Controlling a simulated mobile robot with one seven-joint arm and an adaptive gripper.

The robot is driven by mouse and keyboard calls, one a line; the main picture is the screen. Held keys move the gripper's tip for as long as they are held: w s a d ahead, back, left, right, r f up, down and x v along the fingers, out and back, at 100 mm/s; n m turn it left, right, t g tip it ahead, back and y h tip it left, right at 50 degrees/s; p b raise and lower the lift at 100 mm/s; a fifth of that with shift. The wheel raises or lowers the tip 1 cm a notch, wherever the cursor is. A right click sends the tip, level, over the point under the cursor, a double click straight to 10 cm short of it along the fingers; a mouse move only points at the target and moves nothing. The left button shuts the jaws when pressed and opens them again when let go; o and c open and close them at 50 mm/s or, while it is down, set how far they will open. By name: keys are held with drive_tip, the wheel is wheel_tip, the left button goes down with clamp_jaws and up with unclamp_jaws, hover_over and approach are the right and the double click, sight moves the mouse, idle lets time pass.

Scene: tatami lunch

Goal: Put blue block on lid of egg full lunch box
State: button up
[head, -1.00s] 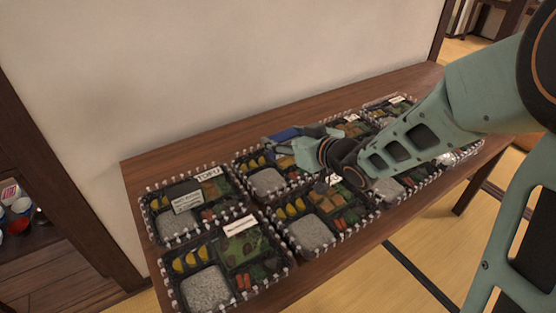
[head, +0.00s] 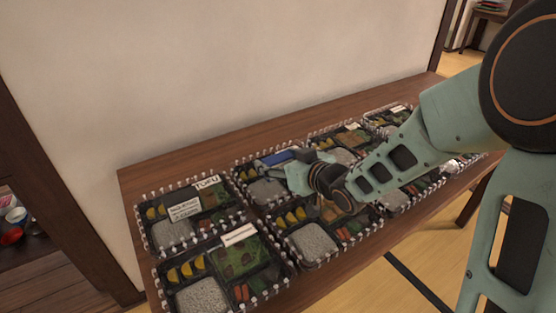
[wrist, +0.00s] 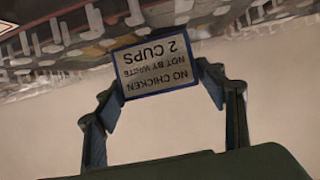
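The blue block (head: 274,158) is at the back, over the second lunch box (head: 266,190) from the left in the back row. I cannot tell whether it touches the lid. In the wrist view, the block (wrist: 157,66) has a white face with upside-down text, "NO CHICKEN" and "2 CUPS". My gripper (wrist: 158,75) has a fingertip against each side of it and looks shut on it. In the head view, my gripper (head: 290,172) partly covers that box. No label reading egg is legible.
Several similar lunch boxes stand close together on the wooden table (head: 150,172). The back left box (head: 150,238) has a TOFU label (head: 207,182). A front box (head: 160,276) has an unreadable label. The wall (head: 200,80) is behind, with a bare table strip before it.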

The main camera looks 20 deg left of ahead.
drive_tip(key=shift+o, duration=0.9)
drive_tip(key=shift+r, duration=0.2)
drive_tip(key=p+v, duration=0.3)
drive_tip(key=v, duration=0.7)
drive_tip(key=shift+s+d+r+p, duration=0.1)
drive_tip(key=shift+d+r+p, duration=0.2)
drive_tip(key=shift+p, duration=0.1)
drive_tip(key=shift+s+d+r, duration=0.15)
drive_tip(key=shift+s+d, duration=0.3)
